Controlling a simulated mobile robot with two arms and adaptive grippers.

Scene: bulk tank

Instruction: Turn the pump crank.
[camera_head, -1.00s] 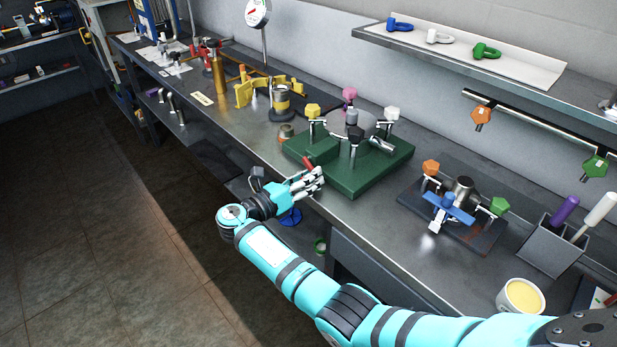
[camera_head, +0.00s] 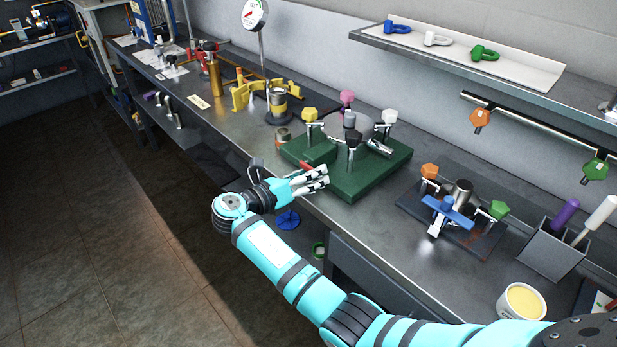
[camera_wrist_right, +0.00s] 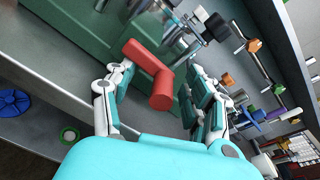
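The red L-shaped handle (camera_wrist_right: 152,72), which looks like the pump crank, shows large in the right wrist view. In the head view only a small red part of it (camera_head: 306,165) shows behind my fingers, at the front of the green block (camera_head: 370,172). My right gripper (camera_head: 322,177) is at the bench's front edge, beside the green block. In the wrist view its fingers (camera_wrist_right: 155,100) stand apart on both sides of the red handle, with gaps visible, so it is open. Where the handle joins the block is not clear. My left gripper is not in view.
Knobbed clamps (camera_head: 354,140) stand on the green block. A dark plate with a blue-handled fixture (camera_head: 447,212) lies to its right. A yellow-filled cup (camera_head: 521,301) and a grey tool holder (camera_head: 551,245) are further right. A blue disc (camera_head: 288,220) hangs below the bench edge.

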